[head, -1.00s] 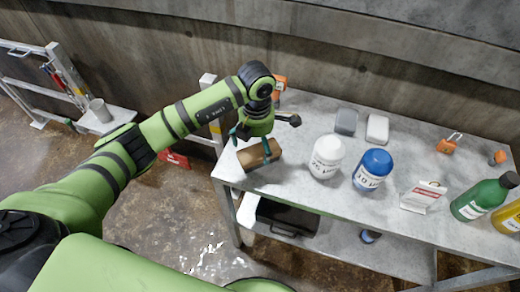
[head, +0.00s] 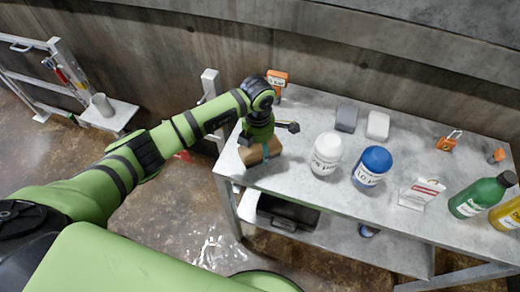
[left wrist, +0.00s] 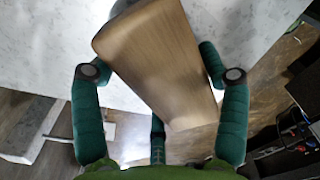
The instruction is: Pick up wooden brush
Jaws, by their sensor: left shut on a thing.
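The wooden brush (head: 262,155) is a brown block at the left end of the grey table in the head view. In the left wrist view its wooden back (left wrist: 155,55) fills the middle, slanting between the fingers. My left gripper (head: 259,150) is over the brush, its teal fingers closed around its sides. The left wrist view also shows the left gripper (left wrist: 160,75) with a finger on each side of the wood. I cannot tell whether the brush is clear of the tabletop. The underside of the brush is hidden. My right gripper is out of view.
On the grey table (head: 300,115) stand a white jar (head: 326,155) and a blue-lidded jar (head: 372,167), close to the right of the brush. Grey and white blocks (head: 346,118) lie behind. An orange box (head: 278,77) is at the back edge.

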